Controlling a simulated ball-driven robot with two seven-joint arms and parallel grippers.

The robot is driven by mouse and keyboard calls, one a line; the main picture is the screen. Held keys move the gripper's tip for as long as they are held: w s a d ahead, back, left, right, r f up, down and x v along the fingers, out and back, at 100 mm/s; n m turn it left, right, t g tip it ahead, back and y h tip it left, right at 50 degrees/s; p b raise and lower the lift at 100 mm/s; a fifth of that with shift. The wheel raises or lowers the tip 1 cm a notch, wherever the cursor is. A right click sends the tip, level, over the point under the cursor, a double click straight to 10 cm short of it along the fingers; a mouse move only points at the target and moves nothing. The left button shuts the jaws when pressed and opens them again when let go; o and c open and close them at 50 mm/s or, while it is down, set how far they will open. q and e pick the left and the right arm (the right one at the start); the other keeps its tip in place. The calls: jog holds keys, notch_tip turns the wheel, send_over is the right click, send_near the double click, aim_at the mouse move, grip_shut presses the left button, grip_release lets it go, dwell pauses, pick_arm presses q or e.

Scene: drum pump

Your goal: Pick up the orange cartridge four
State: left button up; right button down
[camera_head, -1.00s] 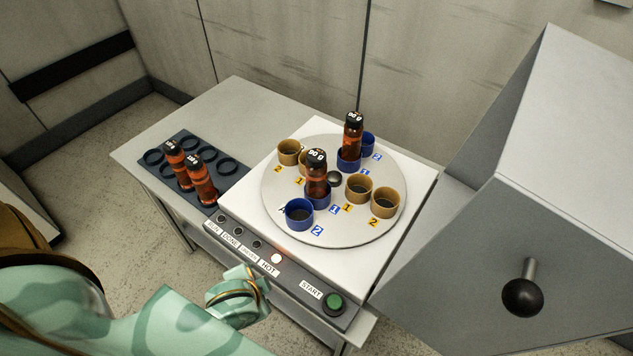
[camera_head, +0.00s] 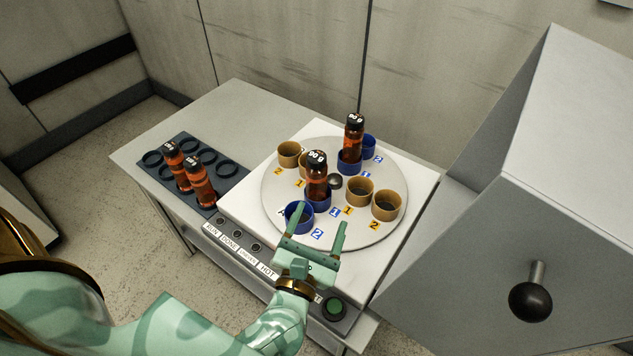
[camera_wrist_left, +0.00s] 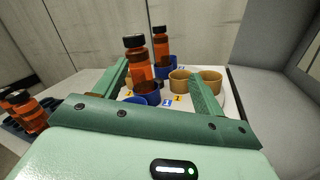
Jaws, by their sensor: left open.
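Several orange-brown bottles with black caps are in view, and I cannot tell which is cartridge four. A front bottle (camera_head: 317,180) and a rear bottle (camera_head: 353,140) stand upright in blue cups on the round plate, their caps marked "90 g". Two more, a left rack bottle (camera_head: 175,165) and a right rack bottle (camera_head: 200,185), stand in the dark rack (camera_head: 228,183). My left gripper (camera_head: 322,217) is open and empty, over the plate's front edge, short of the front bottle. In the left wrist view the front bottle (camera_wrist_left: 139,60) shows between its fingers. My right gripper is not seen.
The round plate (camera_head: 280,190) also carries empty tan cups (camera_head: 386,206) and blue cups, with a dark knob (camera_head: 334,181) at its middle. A green START button (camera_head: 334,306) is on the front panel. A large grey housing (camera_head: 480,250) stands at the right.

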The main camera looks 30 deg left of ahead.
aim_at(312, 185)
pick_arm(q)
jog(key=w+a+f+n+y, duration=0.1)
jog(key=w+a+n, duration=0.1)
jog(key=w, duration=0.1)
jog(key=w+a+f+n+g+y, duration=0.1)
jog(key=w+a+n, duration=0.1)
jog(key=w, duration=0.1)
jog(key=w+a+f+n+g+y, duration=0.1)
jog(key=w+a+n, duration=0.1)
jog(key=w, duration=0.1)
jog(key=shift+w+a, duration=0.1)
jog(key=shift+a, duration=0.2)
jog(key=x, duration=0.5)
jog(key=shift+w+d+r, duration=0.15)
jog(key=shift+w+r, duration=0.05)
jog(key=shift+w, duration=0.2)
jog(key=c, duration=1.2)
jog(key=shift+o, duration=0.2)
jog(key=shift+r, duration=0.15)
